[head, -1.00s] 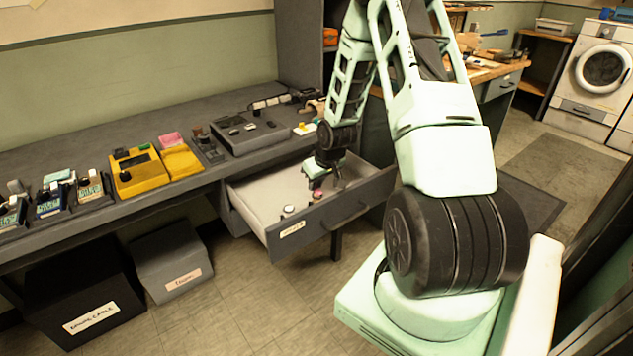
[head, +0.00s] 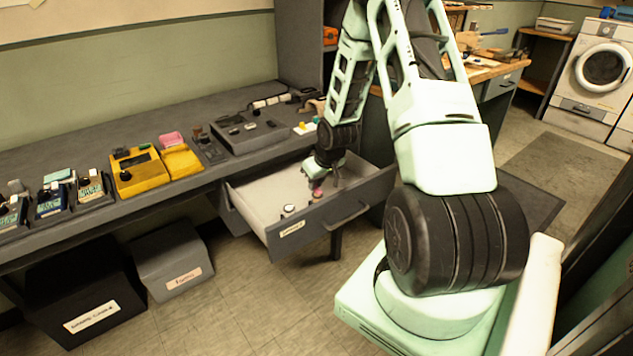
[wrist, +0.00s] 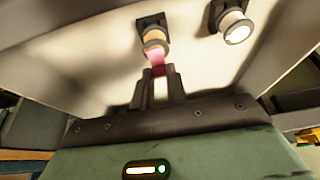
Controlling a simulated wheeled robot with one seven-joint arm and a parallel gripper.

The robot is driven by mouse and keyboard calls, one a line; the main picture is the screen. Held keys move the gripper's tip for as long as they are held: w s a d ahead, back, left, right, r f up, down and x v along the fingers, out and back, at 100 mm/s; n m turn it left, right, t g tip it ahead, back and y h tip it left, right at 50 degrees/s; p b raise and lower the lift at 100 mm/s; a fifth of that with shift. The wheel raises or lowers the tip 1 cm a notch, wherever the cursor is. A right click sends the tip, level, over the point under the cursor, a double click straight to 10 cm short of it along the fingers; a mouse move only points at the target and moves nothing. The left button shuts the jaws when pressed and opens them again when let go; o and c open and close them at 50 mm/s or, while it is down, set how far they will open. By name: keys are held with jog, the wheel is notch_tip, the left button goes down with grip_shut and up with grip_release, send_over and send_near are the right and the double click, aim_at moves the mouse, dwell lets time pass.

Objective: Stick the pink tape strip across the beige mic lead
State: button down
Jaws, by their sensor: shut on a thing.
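The pink tape strip (wrist: 158,62) shows in the wrist view as a short pink piece at the lower edge of a tan roll (wrist: 154,40) on a dark holder. My gripper (wrist: 159,76) is shut on the strip's lower end; the strip still meets the roll. I cannot surely pick out the beige mic lead; a tan item (head: 313,106) lies at the bench's back right, partly behind my arm.
A second, white roll (wrist: 235,27) stands in the drawer, clear of my fingers; the drawer walls surround the gripper. The bench above holds a grey device (head: 243,132), a yellow device (head: 140,172) and several small boxed items. Two bins (head: 172,262) stand below.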

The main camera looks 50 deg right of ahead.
jog(key=shift+f+b, duration=0.35)
jog(key=shift+f, duration=0.25)
dwell(0.5)
dwell(0.4)
jog(key=c, duration=1.3)
grip_release()
jog(key=shift+r, duration=0.1)
jog(key=p+v, duration=0.3)
jog(key=v, duration=1.4)
jog(key=shift+s+a+p, duration=0.1)
jog(key=shift+s+p, duration=0.1)
jog(key=shift+p, duration=0.2)
